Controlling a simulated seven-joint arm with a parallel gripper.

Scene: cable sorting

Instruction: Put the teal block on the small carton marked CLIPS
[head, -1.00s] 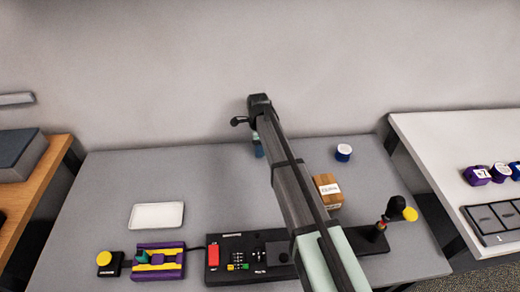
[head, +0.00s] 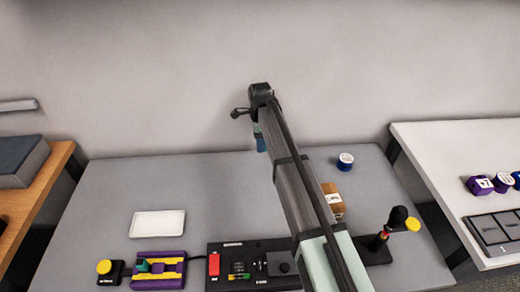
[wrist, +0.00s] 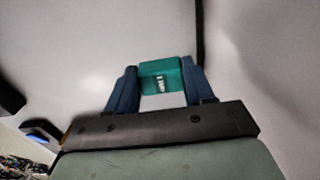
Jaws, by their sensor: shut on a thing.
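My gripper (head: 260,143) is raised over the back part of the grey table, near the wall, pointing down. In the wrist view its two blue fingers (wrist: 159,68) are shut on the teal block (wrist: 160,78), which has a small white mark on its face. In the head view the block is hardly distinguishable between the fingers. The small brown carton (head: 334,194) with a white label stands on the table right of my arm. My arm hides its left part, and the label cannot be read. The carton is well apart from the block.
A white tray (head: 158,224) lies at left. A purple and yellow fixture (head: 158,284) holding a teal piece, a yellow button box (head: 104,268) and a black control panel (head: 240,262) line the front. A white-topped blue round container (head: 345,161) stands behind the carton. A joystick (head: 397,218) stands at right.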

